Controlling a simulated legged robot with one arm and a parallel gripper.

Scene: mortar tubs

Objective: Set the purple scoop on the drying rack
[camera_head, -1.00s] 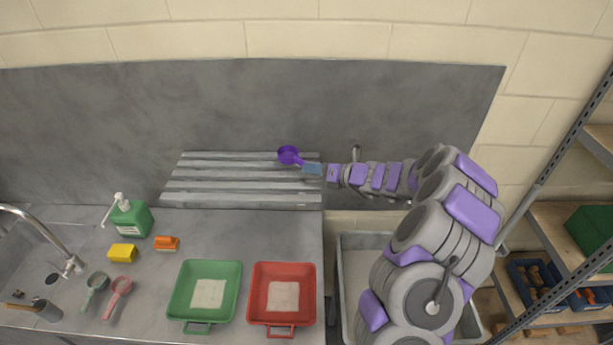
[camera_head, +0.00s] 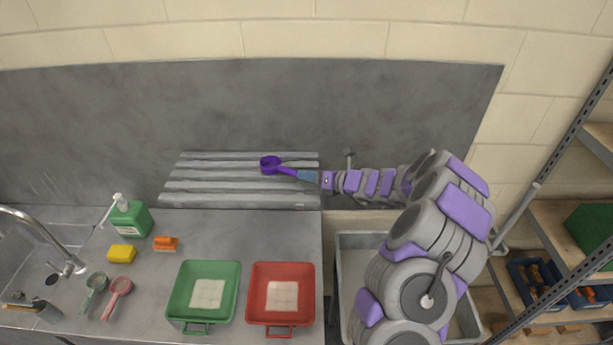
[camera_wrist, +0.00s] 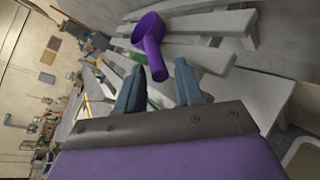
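The purple scoop (camera_head: 270,165) is at the drying rack (camera_head: 190,186), its bowl over the upper slats and its handle pointing right toward my gripper (camera_head: 307,177). In the wrist view the scoop (camera_wrist: 152,42) appears to lie on the pale slats (camera_wrist: 195,22), bowl away from me. My gripper (camera_wrist: 159,80) is open. The end of the scoop's handle lies between and just beyond the fingertips, with a gap visible on each side. Whether the scoop's underside fully touches the slats is hard to tell.
Below the rack, the counter holds a green tray (camera_head: 176,302) and a red tray (camera_head: 253,300). A soap bottle (camera_head: 131,218), yellow sponge (camera_head: 121,254), orange brush (camera_head: 165,243), green scoop (camera_head: 94,284) and pink scoop (camera_head: 119,287) are at left. The rack's left part is clear.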

